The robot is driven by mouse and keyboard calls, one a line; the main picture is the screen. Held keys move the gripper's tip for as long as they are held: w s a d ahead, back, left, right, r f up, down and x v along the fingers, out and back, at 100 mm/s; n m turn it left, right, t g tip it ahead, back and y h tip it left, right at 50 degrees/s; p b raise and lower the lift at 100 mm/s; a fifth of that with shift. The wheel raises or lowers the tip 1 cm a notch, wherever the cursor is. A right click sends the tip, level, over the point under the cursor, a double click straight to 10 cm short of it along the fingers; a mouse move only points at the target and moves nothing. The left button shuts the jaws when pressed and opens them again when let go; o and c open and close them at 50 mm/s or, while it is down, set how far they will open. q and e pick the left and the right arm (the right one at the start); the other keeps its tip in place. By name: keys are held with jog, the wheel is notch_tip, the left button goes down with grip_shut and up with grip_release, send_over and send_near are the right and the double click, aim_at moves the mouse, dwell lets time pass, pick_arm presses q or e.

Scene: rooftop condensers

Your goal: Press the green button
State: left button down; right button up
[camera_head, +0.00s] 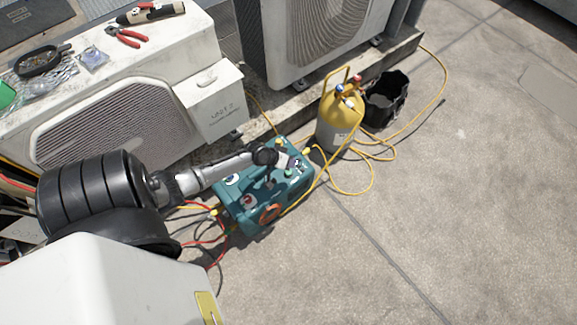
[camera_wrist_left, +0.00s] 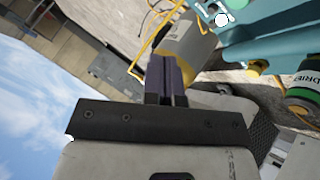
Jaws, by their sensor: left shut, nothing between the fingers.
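The teal machine (camera_head: 240,195) stands on the ground between the white condenser and the yellow cylinder. A small green round spot (camera_head: 289,172), which looks like the green button, is on its top near the right end. My left gripper (camera_head: 270,179) is over the machine's top, just left of the green spot, small and partly hidden by my wrist. In the left wrist view its fingers (camera_wrist_left: 165,78) are shut and empty. The machine's teal body (camera_wrist_left: 275,30) fills the upper right there, but the green button cannot be made out. Contact cannot be told. My right gripper is out of view.
A yellow cylinder (camera_head: 341,120) and a black bucket (camera_head: 386,98) stand behind the machine. Yellow and red hoses lie around it. A white condenser (camera_head: 185,75) carries red pliers (camera_head: 126,36). A drier canister (camera_wrist_left: 305,97) shows at right in the wrist view. Paving at right is clear.

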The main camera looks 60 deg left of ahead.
aim_at(289, 172)
pick_arm(q)
jog(key=a, duration=0.2)
jog(key=a+f+n, duration=0.1)
jog(key=shift+w+a+f+t+y, duration=0.1)
jog(key=shift+w+t+y, duration=0.2)
jog(key=shift+w+y, duration=0.1)
jog(key=shift+b, duration=0.3)
jog(key=shift+f, duration=0.2)
notch_tip(289, 172, down, 8)
jog(key=b, duration=0.8)
jog(key=shift+f, duration=0.25)
dwell(0.4)
dwell(0.7)
